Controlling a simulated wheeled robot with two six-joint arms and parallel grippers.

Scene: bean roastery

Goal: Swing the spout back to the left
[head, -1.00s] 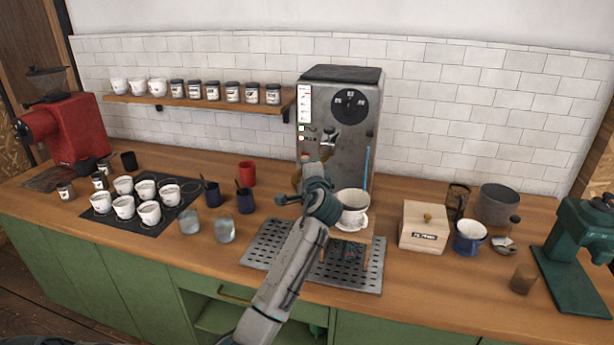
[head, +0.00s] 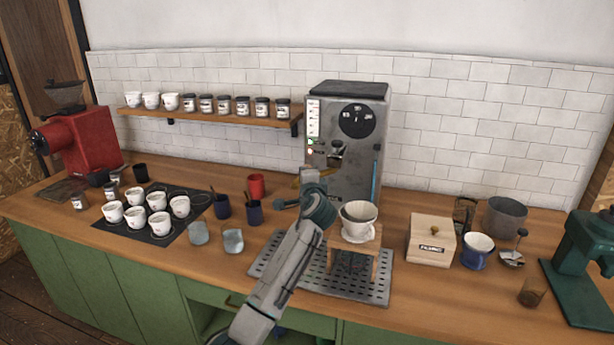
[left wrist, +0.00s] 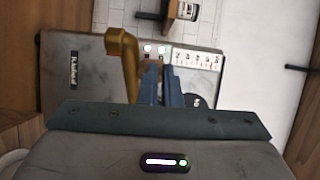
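The brass spout (head: 299,181) shows at the lower left front of the steel machine (head: 345,125) in the head view, partly hidden by my arm. In the left wrist view the spout (left wrist: 124,60) is a bent brass pipe in front of the machine's face. My left gripper (head: 312,180) is at the machine's front, beside the spout. In the left wrist view its blue fingers (left wrist: 162,75) are close together, with the spout alongside their left side and not between them. I cannot tell whether they touch it. My right gripper is not in view.
A white dripper (head: 358,214) stands on a wooden stand over the drip tray (head: 375,293), just right of my arm. Glasses (head: 232,241) and dark cups (head: 222,206) stand to the left. A wooden box (head: 431,240) and blue mug (head: 477,252) stand right.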

